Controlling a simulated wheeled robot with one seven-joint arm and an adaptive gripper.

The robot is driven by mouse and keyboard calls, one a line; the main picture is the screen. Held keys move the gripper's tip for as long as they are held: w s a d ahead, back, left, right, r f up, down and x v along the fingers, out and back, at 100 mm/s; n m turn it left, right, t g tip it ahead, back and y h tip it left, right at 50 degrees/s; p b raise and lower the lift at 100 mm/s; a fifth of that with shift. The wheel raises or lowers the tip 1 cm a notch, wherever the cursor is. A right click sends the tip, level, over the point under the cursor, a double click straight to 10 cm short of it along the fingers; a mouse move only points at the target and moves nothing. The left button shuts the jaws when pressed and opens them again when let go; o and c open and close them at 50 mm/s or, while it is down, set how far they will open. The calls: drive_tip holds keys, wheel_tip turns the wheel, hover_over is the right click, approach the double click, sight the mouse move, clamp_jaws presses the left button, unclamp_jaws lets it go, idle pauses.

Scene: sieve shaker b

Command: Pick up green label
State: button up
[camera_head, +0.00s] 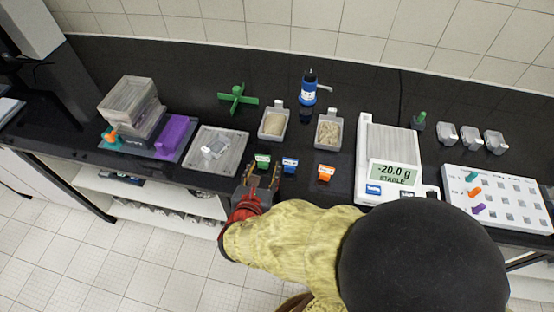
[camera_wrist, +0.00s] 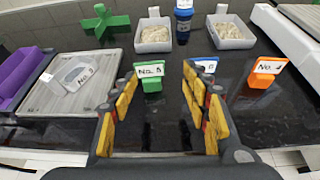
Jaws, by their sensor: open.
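The green label (camera_head: 262,161) stands upright on the black bench, left of the blue and orange labels. In the wrist view the green label (camera_wrist: 150,74) reads "No. 5" and is ahead of my gripper, nearer the left finger. My gripper (camera_head: 262,180) is open and empty, with its fingers just in front of the green label. In the wrist view my gripper (camera_wrist: 160,105) shows yellow pads on both sides, with bare bench between them.
The blue label (camera_head: 290,164) is close to the right, partly behind the right finger in the wrist view. Beyond stand the orange label (camera_head: 326,172) and the scale (camera_head: 391,135). A grey tray (camera_head: 233,142) lies left. Two sample trays (camera_head: 328,130) stand behind.

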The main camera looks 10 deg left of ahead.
sight(263, 160)
drive_tip(key=shift+s+a+f+n, duration=0.1)
drive_tip(key=shift+a+f+n, duration=0.25)
drive_tip(key=shift+a+n, duration=0.1)
drive_tip(key=shift+w+a+f+y, duration=0.1)
drive_tip(key=shift+w+f+y, duration=0.1)
drive_tip(key=shift+y, duration=0.1)
drive_tip(key=shift+b+x, duration=0.5)
drive_tip(key=shift+x, duration=0.65)
drive_tip(key=b+x, duration=0.1)
drive_tip(key=x, duration=0.3)
drive_tip(key=shift+a+f+b, duration=0.1)
drive_tip(key=shift+f+b, duration=0.2)
drive_tip(key=shift+b, duration=0.05)
drive_tip(key=shift+w, duration=0.35)
drive_tip(key=shift+c, duration=0.9)
drive_tip(key=c, duration=0.4)
drive_tip(key=shift+c, duration=0.3)
